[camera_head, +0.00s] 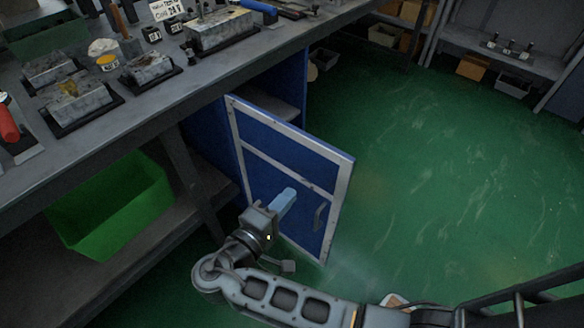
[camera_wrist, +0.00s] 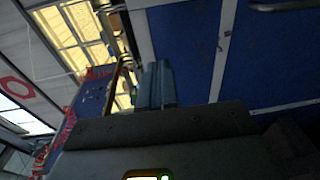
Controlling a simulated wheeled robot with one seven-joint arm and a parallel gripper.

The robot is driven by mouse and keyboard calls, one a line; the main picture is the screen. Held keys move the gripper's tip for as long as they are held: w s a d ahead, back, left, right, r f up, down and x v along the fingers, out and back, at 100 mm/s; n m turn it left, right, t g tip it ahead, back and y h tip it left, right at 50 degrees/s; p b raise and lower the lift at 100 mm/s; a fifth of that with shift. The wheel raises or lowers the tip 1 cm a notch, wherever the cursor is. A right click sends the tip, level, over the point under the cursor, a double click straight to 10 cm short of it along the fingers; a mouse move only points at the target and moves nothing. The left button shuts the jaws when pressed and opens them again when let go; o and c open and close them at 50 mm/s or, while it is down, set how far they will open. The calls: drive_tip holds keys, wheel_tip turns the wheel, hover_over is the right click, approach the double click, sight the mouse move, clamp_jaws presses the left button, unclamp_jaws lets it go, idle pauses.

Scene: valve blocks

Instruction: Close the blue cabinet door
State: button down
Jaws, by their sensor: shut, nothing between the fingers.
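The blue cabinet door (camera_head: 270,145) with a pale metal frame stands swung open from under the workbench, its free edge out over the green floor. A grey bar handle (camera_head: 319,216) is on its face at the lower right. My gripper (camera_head: 288,194) is shut and empty, in front of the lower part of the door, left of the handle. I cannot tell whether it touches the door. In the wrist view the shut fingers (camera_wrist: 157,84) show beside the blue door panel (camera_wrist: 262,60). The cabinet opening (camera_head: 280,85) shows a grey shelf behind the door.
The workbench top (camera_head: 225,70) above holds valve blocks and tools. A green bin (camera_head: 110,205) sits on the lower shelf to the left. Open green floor (camera_head: 450,180) lies to the right of the door. A dark railing (camera_head: 530,295) is at the lower right.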

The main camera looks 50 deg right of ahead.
sight(320, 152)
drive_tip(key=shift+m+g+h, duration=0.4)
drive_tip(key=shift+m+g, duration=0.1)
drive_tip(key=shift+g, duration=0.1)
drive_tip(key=d, duration=0.3)
drive_tip(key=w+d+r, duration=0.1)
drive_tip(key=d, duration=0.3)
drive_tip(key=w+d, duration=0.1)
drive_tip(key=d, duration=0.3)
drive_tip(key=shift+w+d+r+p, duration=0.1)
drive_tip(key=shift+d+r+p, duration=0.15)
drive_tip(key=shift+p, duration=0.15)
drive_tip(key=shift+d, duration=0.15)
